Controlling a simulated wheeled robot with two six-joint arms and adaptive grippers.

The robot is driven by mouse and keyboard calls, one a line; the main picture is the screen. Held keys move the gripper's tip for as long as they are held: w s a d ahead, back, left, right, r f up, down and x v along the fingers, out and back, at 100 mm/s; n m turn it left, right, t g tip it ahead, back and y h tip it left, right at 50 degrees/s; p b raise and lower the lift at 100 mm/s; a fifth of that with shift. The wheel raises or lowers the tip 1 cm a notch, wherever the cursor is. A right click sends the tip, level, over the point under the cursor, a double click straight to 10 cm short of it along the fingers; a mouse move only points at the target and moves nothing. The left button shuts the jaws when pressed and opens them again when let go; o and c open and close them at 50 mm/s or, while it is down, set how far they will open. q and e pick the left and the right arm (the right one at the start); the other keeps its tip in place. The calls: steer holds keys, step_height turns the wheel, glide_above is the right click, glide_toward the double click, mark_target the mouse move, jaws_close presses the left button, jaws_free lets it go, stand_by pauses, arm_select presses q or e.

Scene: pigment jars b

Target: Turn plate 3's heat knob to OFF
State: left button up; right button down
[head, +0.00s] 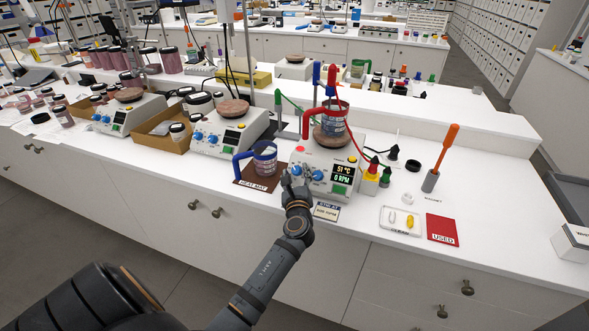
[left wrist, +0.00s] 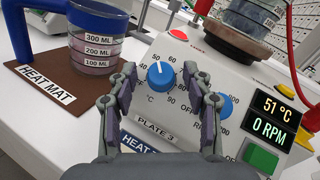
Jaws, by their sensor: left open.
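Plate 3 (head: 346,160) is a white hot plate with a lit display (left wrist: 272,118) reading 51 °C and 0 RPM. Its blue heat knob (left wrist: 160,75) has a white pointer aimed up, near 50. The "PLATE 3" label (left wrist: 156,131) is below the knob. My left gripper (left wrist: 163,78) is open, with one finger on each side of the heat knob; I cannot tell if they touch it. In the head view my left gripper (head: 293,180) is at the plate's front panel. My right gripper is not in view.
A second blue knob (left wrist: 222,103) is right of the heat knob. A jug (head: 264,158) stands on the brown heat mat (head: 247,184) at left. A vessel (head: 333,117) sits on plate 3's top.

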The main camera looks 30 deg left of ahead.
arm_select(q)
steer(key=shift+s+d+r, duration=0.1)
steer(key=shift+c, duration=0.6)
jaws_close()
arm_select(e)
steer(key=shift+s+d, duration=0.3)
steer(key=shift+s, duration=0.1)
arm_select(q)
steer(key=shift+n, duration=0.3)
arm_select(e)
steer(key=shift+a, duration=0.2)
